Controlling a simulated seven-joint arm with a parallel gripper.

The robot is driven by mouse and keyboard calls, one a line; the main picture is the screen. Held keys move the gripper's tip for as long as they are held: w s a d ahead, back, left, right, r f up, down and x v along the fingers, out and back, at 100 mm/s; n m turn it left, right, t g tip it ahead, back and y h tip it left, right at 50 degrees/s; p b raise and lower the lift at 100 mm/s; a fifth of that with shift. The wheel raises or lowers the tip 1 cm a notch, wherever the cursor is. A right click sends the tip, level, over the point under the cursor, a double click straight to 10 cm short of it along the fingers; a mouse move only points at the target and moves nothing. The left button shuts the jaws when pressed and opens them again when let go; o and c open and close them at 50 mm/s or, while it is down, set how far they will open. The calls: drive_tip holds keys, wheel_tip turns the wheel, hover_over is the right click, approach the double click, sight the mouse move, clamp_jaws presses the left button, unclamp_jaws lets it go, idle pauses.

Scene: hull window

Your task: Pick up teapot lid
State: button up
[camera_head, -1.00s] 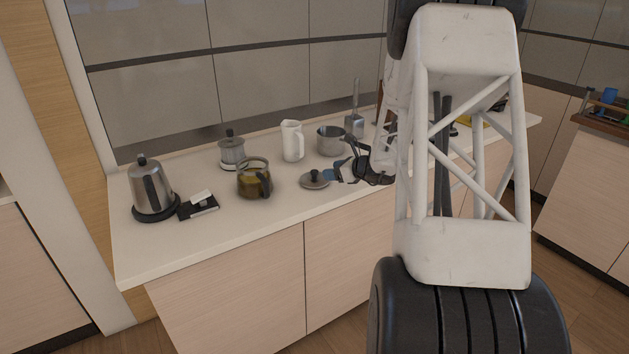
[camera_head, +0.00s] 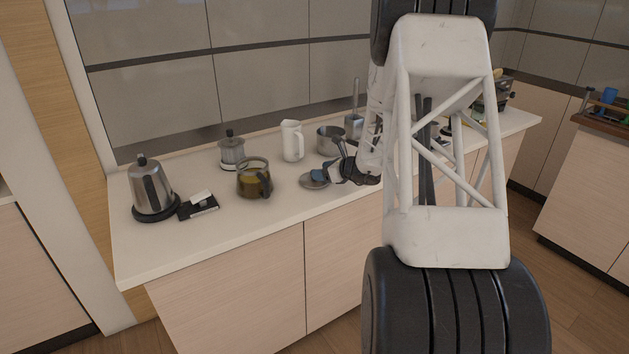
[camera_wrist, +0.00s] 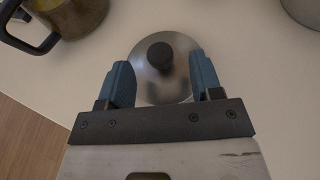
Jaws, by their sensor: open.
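The teapot lid (camera_head: 312,181) is a round metal disc lying on the white counter; its black knob shows in the wrist view, where the lid (camera_wrist: 176,88) is seen from above. My gripper (camera_wrist: 160,78) is open, with its two blue fingers on either side of the lid's near part and the knob between and slightly beyond the tips. In the head view my gripper (camera_head: 328,174) is at the lid and hides its knob. The glass teapot (camera_head: 251,180) stands without a lid to the left. Contact between fingers and lid cannot be told.
A steel kettle (camera_head: 150,186), a small black scale (camera_head: 198,206) and a moka pot (camera_head: 231,151) stand further left. A white pitcher (camera_head: 292,141) and a metal pot (camera_head: 328,139) stand behind the lid. The counter (camera_head: 290,205) in front is clear.

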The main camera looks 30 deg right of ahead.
drive_tip(key=shift+x, duration=1)
drive_tip(key=shift+s, duration=0.1)
drive_tip(key=c, duration=1)
drive_tip(key=shift+r, duration=0.15)
drive_tip(key=shift+r, duration=0.4)
wheel_tip(320, 180, up, 3)
drive_tip(key=shift+f, duration=0.1)
drive_tip(key=s+a, duration=0.3)
drive_tip(key=s, duration=0.4)
drive_tip(key=s+a+r, duration=0.1)
drive_tip(key=s+a, duration=0.3)
drive_tip(key=s, duration=0.3)
drive_tip(key=shift+s, duration=0.2)
drive_tip(key=shift+r, duration=0.1)
